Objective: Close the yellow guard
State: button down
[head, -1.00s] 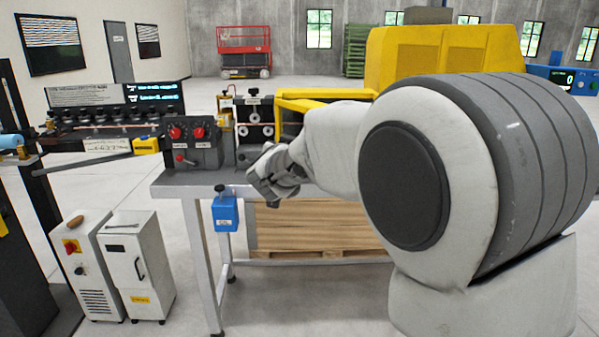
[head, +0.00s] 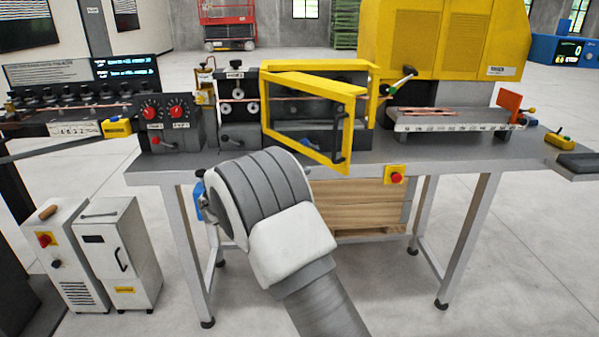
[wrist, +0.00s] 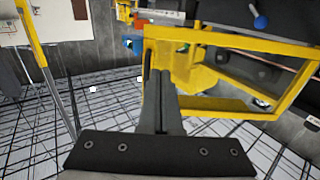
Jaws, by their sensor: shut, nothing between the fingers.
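The yellow guard (head: 349,112) is a rectangular frame on the bench machine in the head view. It stands ajar, its right end swung out toward me over the bench's front edge. A dark upright handle (head: 340,140) is on that end. In the wrist view the guard's yellow frame (wrist: 230,104) fills the upper right. My gripper (wrist: 161,73) is shut and empty, its fingertips close beside the frame's left upright and the dark handle (wrist: 148,66). I cannot tell whether they touch. In the head view my arm hides the gripper.
The grey bench (head: 430,160) carries a control box with red knobs (head: 165,122) left of the guard and a yellow machine housing (head: 430,40) right of it. A red stop button (head: 396,177) is on the front edge. White cabinets (head: 120,255) stand at lower left.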

aim_at(338, 157)
jog(key=x, duration=1)
jog(key=shift+w+d+f, duration=0.1)
jog(key=shift+w+d, duration=0.15)
jog(key=shift+d, duration=0.05)
